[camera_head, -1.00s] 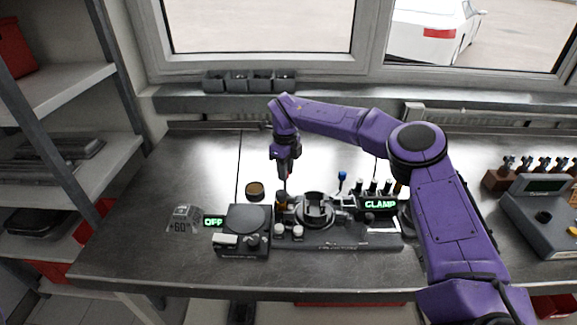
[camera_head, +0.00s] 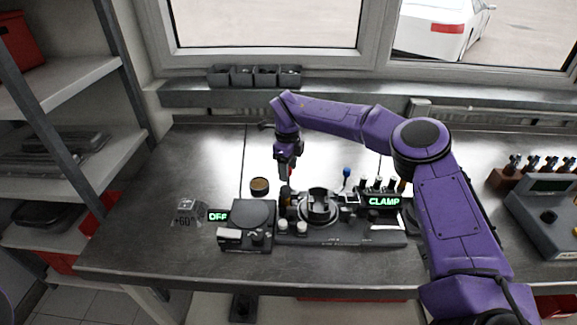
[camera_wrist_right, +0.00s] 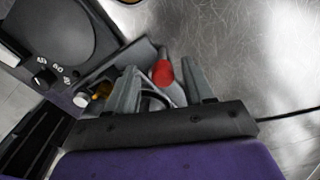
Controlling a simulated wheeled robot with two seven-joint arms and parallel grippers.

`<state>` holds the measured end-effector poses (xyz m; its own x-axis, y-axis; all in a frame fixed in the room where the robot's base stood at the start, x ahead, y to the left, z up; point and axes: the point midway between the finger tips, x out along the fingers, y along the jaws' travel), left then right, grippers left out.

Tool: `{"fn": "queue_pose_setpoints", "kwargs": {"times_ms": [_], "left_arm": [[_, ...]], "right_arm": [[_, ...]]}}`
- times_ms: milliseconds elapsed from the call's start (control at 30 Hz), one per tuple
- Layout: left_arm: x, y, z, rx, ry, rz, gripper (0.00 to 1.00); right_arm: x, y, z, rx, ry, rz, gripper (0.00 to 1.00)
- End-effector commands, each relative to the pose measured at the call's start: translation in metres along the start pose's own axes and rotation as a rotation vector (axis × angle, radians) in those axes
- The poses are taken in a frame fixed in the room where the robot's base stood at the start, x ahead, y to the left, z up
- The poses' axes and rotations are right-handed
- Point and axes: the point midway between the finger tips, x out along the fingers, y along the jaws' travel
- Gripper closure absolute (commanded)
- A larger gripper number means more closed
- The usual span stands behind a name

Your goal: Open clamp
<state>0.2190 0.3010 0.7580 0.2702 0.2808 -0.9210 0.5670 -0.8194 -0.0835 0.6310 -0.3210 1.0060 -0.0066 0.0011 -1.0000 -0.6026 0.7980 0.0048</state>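The clamp fixture (camera_head: 318,210) is a dark round holder on a long base on the bench, with a green lit "CLAMP" display (camera_head: 384,201) on its right. My right gripper (camera_head: 286,174) hangs pointing down at the fixture's left side. In the right wrist view, the gripper (camera_wrist_right: 162,82) has its two grey fingers apart. A red-tipped handle (camera_wrist_right: 163,73) shows between them; I cannot tell whether either finger touches it. The fixture's body is mostly hidden behind the gripper in that view. My left gripper is not in view.
A dark unit with a round plate (camera_head: 246,216) and an "OFF" display (camera_head: 218,215) adjoins the fixture on the left. A small round brown-topped tin (camera_head: 259,185) stands behind it. A blue-topped pin (camera_head: 346,174) stands behind the fixture. The bench's left back is clear.

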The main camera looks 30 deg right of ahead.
Motion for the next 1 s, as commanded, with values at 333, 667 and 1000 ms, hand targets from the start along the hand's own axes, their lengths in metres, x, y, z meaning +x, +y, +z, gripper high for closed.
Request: {"fn": "queue_pose_setpoints", "kwargs": {"times_ms": [333,667,1000], "left_arm": [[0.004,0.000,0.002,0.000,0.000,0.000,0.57],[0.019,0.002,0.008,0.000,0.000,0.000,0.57],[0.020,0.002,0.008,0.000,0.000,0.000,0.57]], "right_arm": [[-0.012,-0.003,0.000,0.005,-0.006,-0.005,0.48],[-0.086,-0.001,0.003,0.001,-0.003,-0.005,0.48],[-0.107,0.000,0.003,0.000,-0.001,-0.001,0.48]]}}
